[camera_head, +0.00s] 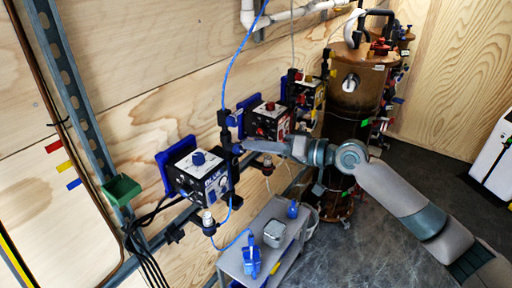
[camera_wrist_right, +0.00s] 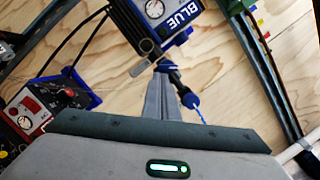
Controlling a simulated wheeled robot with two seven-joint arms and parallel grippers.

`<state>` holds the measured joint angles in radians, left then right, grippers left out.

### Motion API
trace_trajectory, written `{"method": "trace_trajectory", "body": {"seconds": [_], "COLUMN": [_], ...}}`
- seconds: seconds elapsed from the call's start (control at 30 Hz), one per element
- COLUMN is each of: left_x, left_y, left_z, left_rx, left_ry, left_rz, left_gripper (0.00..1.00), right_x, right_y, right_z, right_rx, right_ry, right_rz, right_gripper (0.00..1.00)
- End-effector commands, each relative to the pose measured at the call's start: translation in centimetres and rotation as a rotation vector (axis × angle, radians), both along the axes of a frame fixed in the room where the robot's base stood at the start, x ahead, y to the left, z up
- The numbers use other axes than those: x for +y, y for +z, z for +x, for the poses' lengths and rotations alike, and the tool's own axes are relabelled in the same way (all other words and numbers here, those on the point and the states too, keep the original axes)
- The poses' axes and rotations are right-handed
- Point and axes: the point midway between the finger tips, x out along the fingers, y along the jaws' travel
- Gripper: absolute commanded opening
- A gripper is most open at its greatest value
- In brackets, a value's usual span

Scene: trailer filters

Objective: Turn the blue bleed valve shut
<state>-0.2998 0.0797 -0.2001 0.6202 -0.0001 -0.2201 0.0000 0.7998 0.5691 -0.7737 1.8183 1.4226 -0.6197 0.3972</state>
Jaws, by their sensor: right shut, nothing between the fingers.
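In the right wrist view the BLUE box (camera_wrist_right: 175,20) is at the top. A small blue part (camera_wrist_right: 166,65) on a black fitting (camera_wrist_right: 175,78) is just below it, and may be the bleed valve. My right gripper (camera_wrist_right: 164,78) is shut and empty, its fingertips right at this part; whether they touch it I cannot tell. In the head view the right gripper (camera_head: 246,145) reaches in from the right beside the BLUE box. My left gripper is not in view.
A red-knobbed box (camera_head: 268,118) and another box (camera_head: 308,92) are farther along the wall. A brown tank (camera_head: 355,105) stands behind my right arm. A grey cart (camera_head: 285,232) with blue items is below. A green bin (camera_head: 122,190) is at the left.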

Motion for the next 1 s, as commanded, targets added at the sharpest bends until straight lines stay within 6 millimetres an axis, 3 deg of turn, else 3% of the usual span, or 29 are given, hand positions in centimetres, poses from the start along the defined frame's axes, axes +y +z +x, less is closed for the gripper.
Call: {"method": "trace_trajectory", "body": {"seconds": [0.5, 1.0], "left_x": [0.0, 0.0], "left_y": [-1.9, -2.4], "left_z": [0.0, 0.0], "left_rx": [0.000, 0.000], "left_ry": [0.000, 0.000], "left_rz": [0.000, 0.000], "left_gripper": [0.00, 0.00], "right_x": [0.0, 0.0], "right_y": [-1.4, -2.0], "right_z": [0.1, 0.0], "right_rx": [0.346, 0.589], "right_ry": [0.001, 0.001], "right_rz": [0.251, 0.428], "right_gripper": [0.00, 0.00]}}
